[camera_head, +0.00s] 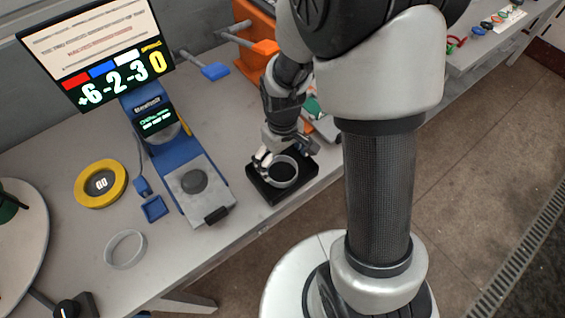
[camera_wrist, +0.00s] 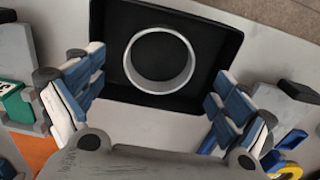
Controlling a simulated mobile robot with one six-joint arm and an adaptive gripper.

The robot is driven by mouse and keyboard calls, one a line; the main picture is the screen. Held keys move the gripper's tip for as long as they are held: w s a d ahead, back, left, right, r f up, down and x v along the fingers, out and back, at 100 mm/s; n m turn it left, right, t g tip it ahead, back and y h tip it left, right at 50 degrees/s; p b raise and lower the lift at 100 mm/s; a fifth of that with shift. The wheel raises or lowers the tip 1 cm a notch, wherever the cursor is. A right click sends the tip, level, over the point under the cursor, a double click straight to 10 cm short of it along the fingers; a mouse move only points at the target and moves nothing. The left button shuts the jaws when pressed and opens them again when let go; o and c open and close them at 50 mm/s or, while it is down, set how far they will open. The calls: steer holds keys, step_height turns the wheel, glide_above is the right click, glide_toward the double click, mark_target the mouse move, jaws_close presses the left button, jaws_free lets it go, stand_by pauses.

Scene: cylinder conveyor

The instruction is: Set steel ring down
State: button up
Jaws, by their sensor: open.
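A steel ring (camera_head: 294,172) lies in a black square tray (camera_head: 262,190) near the front edge of the table. In the wrist view the ring (camera_wrist: 128,62) lies flat inside the black tray (camera_wrist: 226,47), touching nothing but the tray. My gripper (camera_head: 269,152) is over the far left side of the tray in the head view. In the wrist view my gripper (camera_wrist: 154,92) is open, its blue-padded fingers spread wide on either side of the ring, with nothing between the pads.
A second pale ring (camera_head: 125,249) lies on the table at the lower left. A yellow ring gauge (camera_head: 100,184) and a blue measuring stand (camera_head: 190,180) stand left of the tray. An orange block with blue and orange paddles (camera_head: 265,47) is behind. Bare table lies between the stand and tray.

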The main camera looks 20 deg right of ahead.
steer(key=s+r+m+t+p, duration=0.1)
steer(key=s+r, duration=0.1)
steer(key=r, duration=0.7)
steer(key=s+r+t+p, duration=0.1)
steer(key=s+r, duration=0.2)
steer(key=r, duration=0.7)
steer(key=s+r+m+t, duration=0.2)
steer(key=s+r, duration=0.5)
steer(key=s, duration=0.3)
steer(key=shift+m+t, duration=0.3)
